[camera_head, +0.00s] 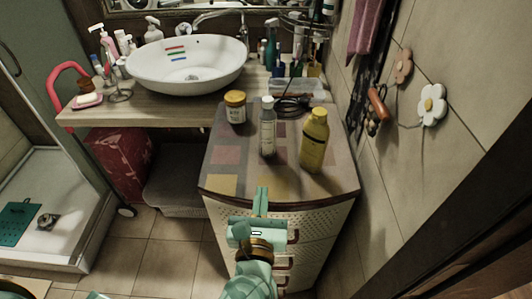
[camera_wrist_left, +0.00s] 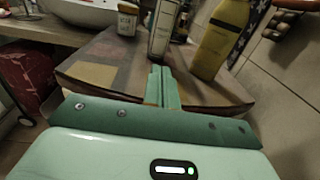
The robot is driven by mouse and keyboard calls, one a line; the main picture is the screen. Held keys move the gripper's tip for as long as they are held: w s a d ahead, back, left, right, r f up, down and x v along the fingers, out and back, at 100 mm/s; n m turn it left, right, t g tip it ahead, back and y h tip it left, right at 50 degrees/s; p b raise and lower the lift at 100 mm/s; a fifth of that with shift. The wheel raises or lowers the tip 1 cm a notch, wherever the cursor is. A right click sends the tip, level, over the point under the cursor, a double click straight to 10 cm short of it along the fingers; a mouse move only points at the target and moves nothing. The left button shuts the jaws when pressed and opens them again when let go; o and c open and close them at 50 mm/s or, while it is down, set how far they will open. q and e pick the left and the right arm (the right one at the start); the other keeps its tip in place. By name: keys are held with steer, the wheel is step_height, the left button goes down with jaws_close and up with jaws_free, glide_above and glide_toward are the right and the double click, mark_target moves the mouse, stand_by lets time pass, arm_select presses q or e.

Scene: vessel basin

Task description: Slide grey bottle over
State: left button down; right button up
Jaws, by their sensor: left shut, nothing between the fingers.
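The grey bottle (camera_head: 268,128) stands upright on the drawer cabinet's checkered top (camera_head: 228,172), between a yellow bottle and a white jar. It also shows in the left wrist view (camera_wrist_left: 163,28), straight beyond my fingers, its upper part cut off by the frame. My left gripper (camera_head: 261,190) is shut and empty at the front edge of the cabinet top, in front of the grey bottle and apart from it. Its closed fingers also show in the left wrist view (camera_wrist_left: 163,76), pointing at the bottle's base. My right gripper is not in view.
The yellow bottle (camera_head: 314,140) stands close right of the grey bottle. The white jar with a yellow lid (camera_head: 235,107) stands left and behind. A dark coiled cable (camera_head: 292,106) lies behind. The tiled wall (camera_head: 385,150) bounds the right side. The top's front left is clear.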

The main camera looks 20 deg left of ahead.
arm_select(q)
glide_toward(267, 145)
steer(key=x, duration=0.5)
steer(key=shift+w, duration=0.15)
steer(key=shift+x, duration=0.75)
